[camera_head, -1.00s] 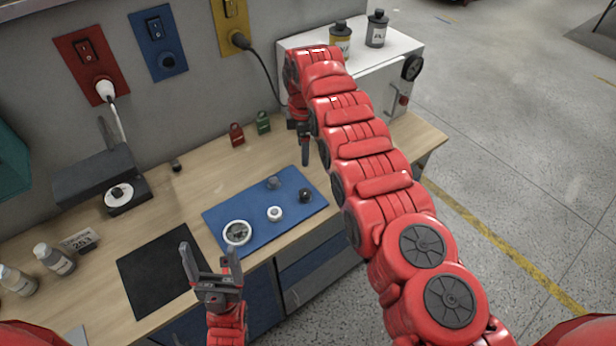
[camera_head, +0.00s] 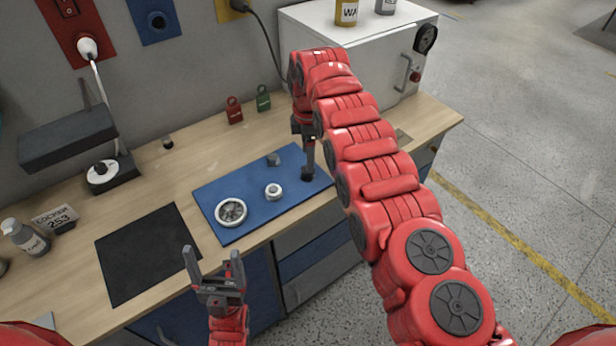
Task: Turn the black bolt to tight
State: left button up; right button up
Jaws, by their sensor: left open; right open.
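The black bolt (camera_head: 307,176) is a small dark piece near the right side of the blue mat (camera_head: 250,182). My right gripper (camera_head: 308,163) points down directly over the bolt, its fingertips at or just above it; whether they touch cannot be told. The gripper hides part of the bolt. I see the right gripper nearly edge-on, and it is open. My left gripper (camera_head: 212,258) is open and empty, in front of the bench's front edge, well away from the bolt.
On the mat also lie a round silver wheel-like part (camera_head: 231,212), a silver nut (camera_head: 273,191) and a grey piece (camera_head: 273,160). A black mat (camera_head: 148,252) lies to the left. A white cabinet (camera_head: 362,62) stands behind my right arm. Red (camera_head: 234,110) and green (camera_head: 263,98) padlocks stand at the back.

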notch_tip(320, 180, down, 4)
jog(key=shift+f+b, duration=0.25)
jog(key=shift+b, duration=0.4)
jog(key=shift+r, duration=0.1)
grip_shut()
